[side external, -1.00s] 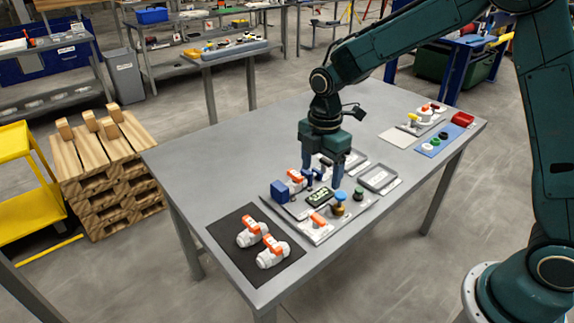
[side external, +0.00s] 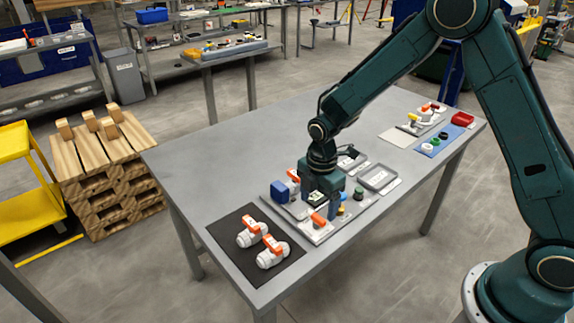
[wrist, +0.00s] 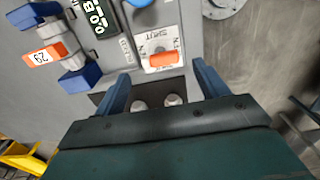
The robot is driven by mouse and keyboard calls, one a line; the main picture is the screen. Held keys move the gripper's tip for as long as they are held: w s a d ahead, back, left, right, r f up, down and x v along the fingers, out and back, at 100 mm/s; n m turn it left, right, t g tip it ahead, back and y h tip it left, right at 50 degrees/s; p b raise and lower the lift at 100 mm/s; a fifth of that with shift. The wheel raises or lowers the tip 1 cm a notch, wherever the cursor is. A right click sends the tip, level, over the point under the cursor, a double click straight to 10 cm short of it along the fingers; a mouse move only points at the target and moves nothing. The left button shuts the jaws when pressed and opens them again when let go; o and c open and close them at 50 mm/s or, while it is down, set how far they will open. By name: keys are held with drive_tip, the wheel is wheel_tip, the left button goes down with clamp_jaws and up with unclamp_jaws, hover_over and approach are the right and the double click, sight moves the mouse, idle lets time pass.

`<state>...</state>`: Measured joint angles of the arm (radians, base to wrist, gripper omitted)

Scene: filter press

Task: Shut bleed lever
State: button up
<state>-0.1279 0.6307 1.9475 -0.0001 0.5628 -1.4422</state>
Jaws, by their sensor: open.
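The bleed lever is an orange handle (wrist: 163,60) on a white plate (wrist: 155,20) marked SHUT. In the wrist view it lies crosswise below that lettering, ahead of the gap between my fingers. In the side view the orange lever (side external: 319,219) shows just in front of my gripper. My gripper (wrist: 162,87) is open and empty, with its two blue fingers apart on either side of the lever's line. In the side view my gripper (side external: 322,206) points down over the front panel. I cannot tell whether a finger touches the lever.
A blue-ended valve with an orange tag (wrist: 50,55) and a digital display (wrist: 97,16) stand to the left of the lever in the wrist view. Two white valves with orange handles (side external: 262,243) lie on a black mat (side external: 226,238). A grey tray (side external: 379,178) is behind right.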

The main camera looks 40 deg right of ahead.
sight(317, 216)
drive_tip(key=shift+f, duration=1.9)
drive_tip(key=shift+c, duration=0.4)
drive_tip(key=c, duration=0.9)
